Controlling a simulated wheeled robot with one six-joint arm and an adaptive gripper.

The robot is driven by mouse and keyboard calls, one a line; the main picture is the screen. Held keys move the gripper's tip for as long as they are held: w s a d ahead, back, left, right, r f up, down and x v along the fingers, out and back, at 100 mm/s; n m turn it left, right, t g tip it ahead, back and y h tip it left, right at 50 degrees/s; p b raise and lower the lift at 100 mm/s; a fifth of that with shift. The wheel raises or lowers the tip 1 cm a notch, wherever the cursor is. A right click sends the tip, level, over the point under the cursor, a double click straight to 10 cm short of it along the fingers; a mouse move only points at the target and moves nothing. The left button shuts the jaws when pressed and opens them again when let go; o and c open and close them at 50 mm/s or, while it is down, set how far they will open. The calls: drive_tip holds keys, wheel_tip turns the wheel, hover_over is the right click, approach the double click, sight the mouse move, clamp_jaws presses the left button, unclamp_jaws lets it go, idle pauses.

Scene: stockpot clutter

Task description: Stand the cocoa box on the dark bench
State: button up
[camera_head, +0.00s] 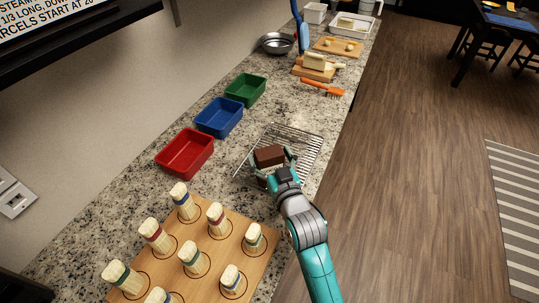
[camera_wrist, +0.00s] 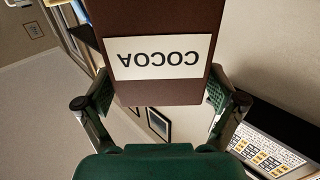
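The cocoa box (camera_wrist: 160,90) is brown with a white label reading COCOA, upside down in the wrist view. It sits between the two fingers of my gripper (camera_wrist: 160,105), with a pad against each side. In the head view, the brown box (camera_head: 269,155) shows at the tip of my gripper (camera_head: 277,168), over the wire rack (camera_head: 306,140). I cannot tell how far it is above the rack. A dark table (camera_head: 505,20) stands at the top right of the head view; I cannot tell whether it is the dark bench.
Red (camera_head: 186,153), blue (camera_head: 219,117) and green (camera_head: 245,89) bins line the wall side of the speckled counter. Boards, an orange brush (camera_head: 322,87) and a metal bowl (camera_head: 277,43) lie farther back.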

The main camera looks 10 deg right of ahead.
drive_tip(key=shift+s+r, duration=0.15)
drive_tip(key=s+d, duration=0.2)
drive_tip(key=s, duration=0.9)
drive_tip(key=shift+s, duration=0.3)
drive_tip(key=s+d+f+m+g+h, duration=0.15)
drive_tip(key=s+f, duration=0.25)
drive_tip(key=s, duration=0.5)
drive_tip(key=s+d+f+n, duration=0.1)
drive_tip(key=s+d+f, duration=0.2)
drive_tip(key=s+f, duration=0.35)
drive_tip(key=s+d+r+m+g+h, duration=0.1)
drive_tip(key=s+d+r, duration=0.1)
drive_tip(key=s, duration=1.7)
drive_tip(key=shift+s, duration=0.35)
drive_tip(key=shift+d+r+g, duration=0.1)
drive_tip(key=shift+g, duration=0.15)
